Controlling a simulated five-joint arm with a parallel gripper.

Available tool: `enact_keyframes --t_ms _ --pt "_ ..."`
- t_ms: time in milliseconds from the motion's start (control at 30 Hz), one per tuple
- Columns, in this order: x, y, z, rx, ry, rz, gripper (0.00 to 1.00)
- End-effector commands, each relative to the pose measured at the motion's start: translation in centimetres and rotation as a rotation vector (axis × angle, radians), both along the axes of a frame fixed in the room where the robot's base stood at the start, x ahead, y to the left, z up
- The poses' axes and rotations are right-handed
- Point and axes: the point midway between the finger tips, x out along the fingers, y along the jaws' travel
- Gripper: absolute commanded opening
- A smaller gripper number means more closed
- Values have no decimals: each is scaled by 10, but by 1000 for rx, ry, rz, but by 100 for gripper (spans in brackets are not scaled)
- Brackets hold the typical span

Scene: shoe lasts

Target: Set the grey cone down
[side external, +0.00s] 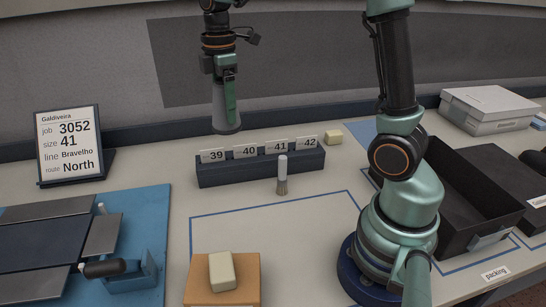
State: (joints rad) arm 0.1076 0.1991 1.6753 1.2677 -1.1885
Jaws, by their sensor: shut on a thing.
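My gripper (230,98) hangs at the upper middle of the side external view, pointing down. It is shut on the grey cone (219,120). The cone is upright with its wide end down, and a green finger covers part of its near side. Its bottom shows against the dark strip at the back of the table, above and behind the rack of number cards. It appears to be held in the air; how high above the table I cannot tell.
A dark rack (262,166) holds cards 39 to 42, with a brush (282,175) before it. An outlined area (300,235) is mostly clear. A cream block (222,271) sits on a wooden block (240,292). A job sign (69,143) stands left; a black tray (465,232) is right.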

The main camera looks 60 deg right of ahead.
Motion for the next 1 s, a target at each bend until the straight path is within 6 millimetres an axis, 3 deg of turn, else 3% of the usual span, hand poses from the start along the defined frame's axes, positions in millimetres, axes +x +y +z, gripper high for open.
enact_keyframes --t_ms 33,200,500,700,800,1000 --pt "-9 -27 1 0 -2 -82 3" --pt "-46 -99 3 -1 -3 -324 3" --pt "-137 -194 3 -1 -3 -745 3" --pt "-193 -227 1 -1 -3 -963 3" --pt "-211 -234 0 -1 -2 -1031 3" --pt "-224 -239 -8 0 1 -1082 3"
